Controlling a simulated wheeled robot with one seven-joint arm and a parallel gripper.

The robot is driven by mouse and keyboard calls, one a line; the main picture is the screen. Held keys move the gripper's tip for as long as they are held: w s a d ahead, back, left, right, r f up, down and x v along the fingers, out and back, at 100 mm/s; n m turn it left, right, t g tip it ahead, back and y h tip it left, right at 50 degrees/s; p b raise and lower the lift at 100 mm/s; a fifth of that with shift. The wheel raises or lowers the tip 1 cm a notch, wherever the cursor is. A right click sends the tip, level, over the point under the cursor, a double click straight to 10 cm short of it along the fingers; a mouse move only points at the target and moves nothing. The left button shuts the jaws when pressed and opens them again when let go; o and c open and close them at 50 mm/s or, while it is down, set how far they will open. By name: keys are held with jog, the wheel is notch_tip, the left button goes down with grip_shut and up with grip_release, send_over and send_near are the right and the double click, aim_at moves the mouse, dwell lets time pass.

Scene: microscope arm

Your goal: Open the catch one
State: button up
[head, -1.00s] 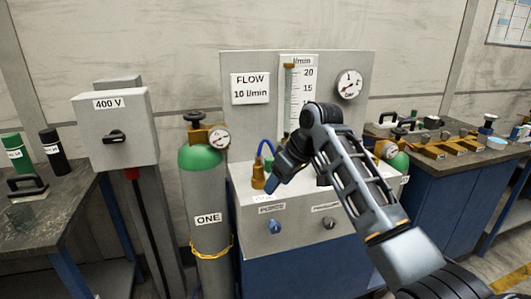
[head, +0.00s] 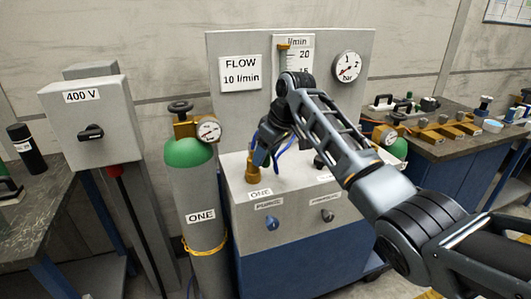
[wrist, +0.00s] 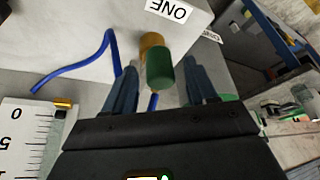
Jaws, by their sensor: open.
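The fitting marked ONE is a brass catch (head: 253,174) on top of the grey cabinet, behind a ONE label. In the wrist view the brass part (wrist: 151,41) shows with a green cylindrical part (wrist: 159,69) in front of it. My gripper (head: 260,152) is right above and beside the brass fitting in the head view, partly covering it. In the wrist view my gripper (wrist: 162,72) is open, with one finger on each side of the green part. Gaps show on both sides. A blue hose (wrist: 72,72) runs beside the fitting.
A gas cylinder marked ONE (head: 197,240) stands left of the cabinet (head: 290,232). Two knobs, one blue (head: 270,223) and one dark (head: 327,215), are on the cabinet front. A flow panel (head: 222,48) rises behind. A 400 V box (head: 92,125) stands left.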

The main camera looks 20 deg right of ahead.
jog(key=shift+w+a+f, duration=0.1)
jog(key=shift+f, duration=0.25)
jog(key=shift+c, duration=0.5)
grip_shut()
